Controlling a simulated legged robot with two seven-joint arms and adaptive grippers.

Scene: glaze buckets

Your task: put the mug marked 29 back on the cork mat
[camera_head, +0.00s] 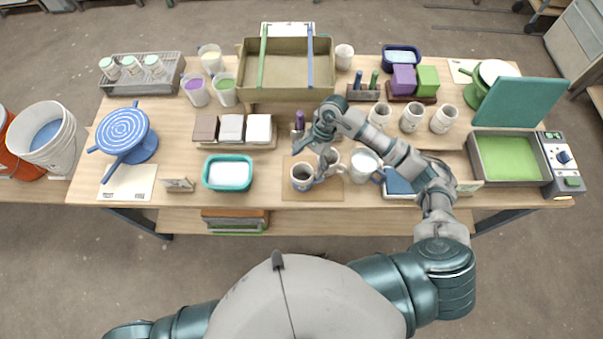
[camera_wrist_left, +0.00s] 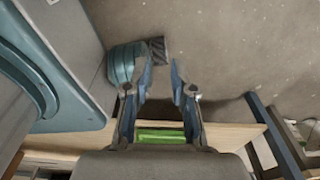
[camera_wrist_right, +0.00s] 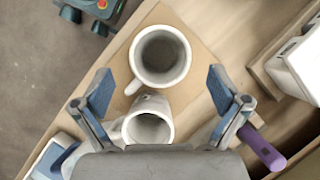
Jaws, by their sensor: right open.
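The cork mat (camera_head: 330,191) lies at the front middle of the table; it also shows in the right wrist view (camera_wrist_right: 201,92). One pale mug with a dark inside (camera_head: 303,177) stands upright on it (camera_wrist_right: 160,57). A second pale mug (camera_wrist_right: 148,129) stands close behind, by the mat's back edge; whether it rests on the mat is unclear. No number is readable on either mug. My right gripper (camera_wrist_right: 161,89) is open above the two mugs, its fingers apart on either side, holding nothing. My left gripper (camera_wrist_left: 160,74) is open and empty, away from the mugs.
A white mug or jug (camera_head: 365,163) stands right of the mat. A purple-handled tool (camera_wrist_right: 262,148) is beside my right gripper. A teal basin (camera_head: 228,173) is left of the mat, and white blocks (camera_head: 259,129) stand behind. Several mugs stand further back right.

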